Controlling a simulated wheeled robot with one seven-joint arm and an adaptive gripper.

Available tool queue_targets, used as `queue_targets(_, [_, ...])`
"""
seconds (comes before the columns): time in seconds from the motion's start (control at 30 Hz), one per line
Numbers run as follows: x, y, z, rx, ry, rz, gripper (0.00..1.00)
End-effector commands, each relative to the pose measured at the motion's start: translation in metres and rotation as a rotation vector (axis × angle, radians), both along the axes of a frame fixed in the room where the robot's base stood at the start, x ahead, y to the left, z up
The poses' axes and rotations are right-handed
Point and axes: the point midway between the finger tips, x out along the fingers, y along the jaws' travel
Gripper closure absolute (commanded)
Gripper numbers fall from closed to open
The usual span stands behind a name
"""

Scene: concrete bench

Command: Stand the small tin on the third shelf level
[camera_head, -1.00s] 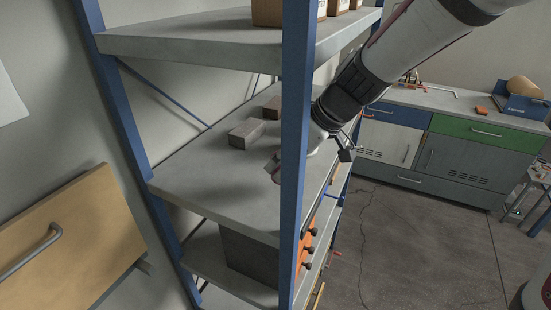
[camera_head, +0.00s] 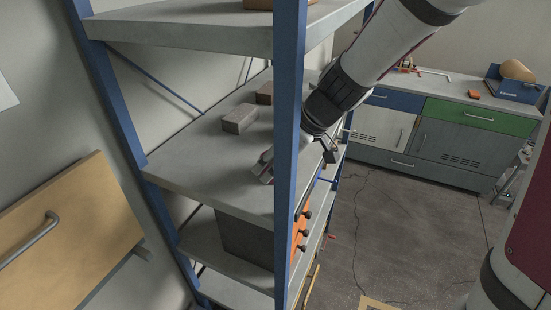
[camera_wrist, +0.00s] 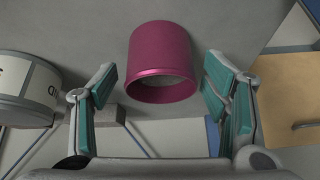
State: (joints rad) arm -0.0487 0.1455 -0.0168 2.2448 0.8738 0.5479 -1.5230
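The small tin (camera_wrist: 160,62) is magenta with a rimmed, recessed end facing the bottom of the wrist picture. It appears to rest on the grey shelf board (camera_head: 205,165). My gripper (camera_wrist: 160,90) is open, with a green-padded finger on each side of the tin and visible gaps between. In the head view, part of my gripper (camera_head: 263,168) shows over the middle visible board, left of the blue front post. The tin is not visible in the head view; the post and my gripper block that area.
The blue post (camera_head: 288,150) stands close in front of my arm. A dark box (camera_head: 243,240) and orange item (camera_head: 299,235) are below. The board's left part is clear.

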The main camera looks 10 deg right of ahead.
Motion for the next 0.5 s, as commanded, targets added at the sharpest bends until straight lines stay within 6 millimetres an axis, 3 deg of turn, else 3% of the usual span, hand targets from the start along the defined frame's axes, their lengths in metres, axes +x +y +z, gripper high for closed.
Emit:
queue_targets(0.27, [-0.001, 0.0, 0.003, 0.0, 0.0, 0.0, 0.32])
queue_targets(0.5, [-0.012, -0.017, 0.038, 0.001, -0.007, -0.002, 0.32])
